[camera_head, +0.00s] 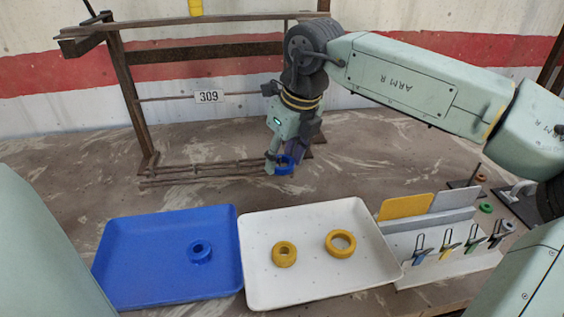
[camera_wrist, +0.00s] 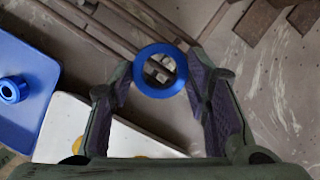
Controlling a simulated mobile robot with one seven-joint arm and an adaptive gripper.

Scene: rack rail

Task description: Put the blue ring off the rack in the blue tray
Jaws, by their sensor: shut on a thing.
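My gripper (camera_head: 279,162) is shut on a blue ring (camera_head: 287,167), in front of the rack (camera_head: 128,95) and above the table behind the white tray. In the wrist view the blue ring (camera_wrist: 160,50) sits between the fingertips of my gripper (camera_wrist: 158,80), its open hole facing the camera. The blue tray (camera_head: 130,240) lies at the left front of the table. A second blue ring (camera_head: 200,252) lies in it, right of its middle. The blue tray (camera_wrist: 35,65) and that second ring (camera_wrist: 13,90) also show at the left of the wrist view.
The white tray (camera_head: 310,282), touching or nearly touching the blue tray's right side, holds two yellow rings (camera_head: 341,243). A holder with coloured clips (camera_head: 445,250) stands to its right. A yellow thing (camera_head: 196,7) sits on the rack's top rail. Bare table lies between rack and trays.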

